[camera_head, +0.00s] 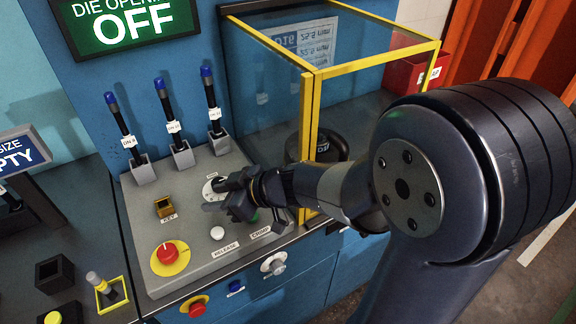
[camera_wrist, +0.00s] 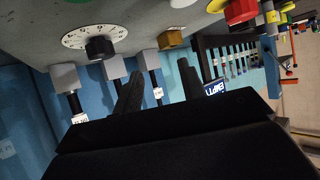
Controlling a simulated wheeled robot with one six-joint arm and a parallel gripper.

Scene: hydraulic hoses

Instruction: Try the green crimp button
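The green crimp button (camera_head: 254,216) shows as a small green patch on the grey control panel (camera_head: 200,255), above the CRIMP label (camera_head: 259,232). The sign (camera_head: 128,22) reads DIE OPENING OFF.
A white dial (camera_head: 208,190) lies beside my gripper, and a white release button (camera_head: 217,233) is nearby. A key switch (camera_head: 164,207) and red stop knob (camera_head: 167,254) are farther left. Blue-tipped levers (camera_head: 171,125) stand behind. A yellow-framed glass guard (camera_head: 308,120) stands close by my arm.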

